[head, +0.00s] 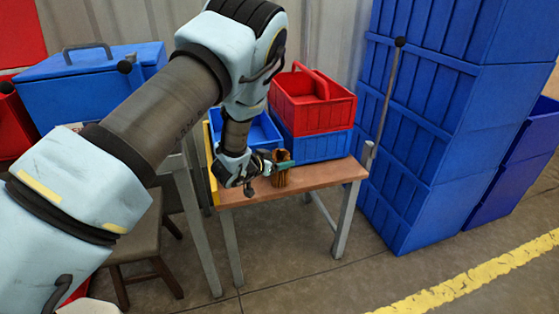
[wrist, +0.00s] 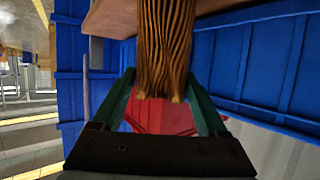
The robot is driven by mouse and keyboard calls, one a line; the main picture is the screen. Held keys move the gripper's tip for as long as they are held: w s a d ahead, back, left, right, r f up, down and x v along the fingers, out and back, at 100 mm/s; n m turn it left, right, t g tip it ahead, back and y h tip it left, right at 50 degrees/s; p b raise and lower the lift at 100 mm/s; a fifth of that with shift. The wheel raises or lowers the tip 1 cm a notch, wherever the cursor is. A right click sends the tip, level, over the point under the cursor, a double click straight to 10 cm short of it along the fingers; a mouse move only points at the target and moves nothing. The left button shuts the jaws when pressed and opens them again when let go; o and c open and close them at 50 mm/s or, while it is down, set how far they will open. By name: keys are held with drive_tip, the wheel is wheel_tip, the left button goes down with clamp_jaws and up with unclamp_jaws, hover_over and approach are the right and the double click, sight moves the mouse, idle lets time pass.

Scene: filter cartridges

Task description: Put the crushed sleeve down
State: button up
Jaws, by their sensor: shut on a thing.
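The crushed sleeve (head: 281,179) is a brown, ribbed, roughly upright piece at the small brown-topped table (head: 315,177). In the wrist view the sleeve (wrist: 166,45) fills the space between the green fingers, with dark wavy ridges along it. My gripper (head: 279,165) is shut on the sleeve, near its upper end in the head view. The gripper also shows in the wrist view (wrist: 160,90). I cannot tell whether the sleeve's lower end touches the tabletop.
A red crate (head: 318,118) sits on a blue crate (head: 322,147) at the back of the table, with another blue bin (head: 262,130) to the left. Tall blue crates (head: 412,150) stand right of the table. The tabletop's right front is clear.

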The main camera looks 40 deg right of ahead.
drive_tip(key=shift+f, duration=0.2)
drive_tip(key=o, duration=1.2)
drive_tip(key=shift+o, duration=0.2)
drive_tip(key=shift+r, duration=0.1)
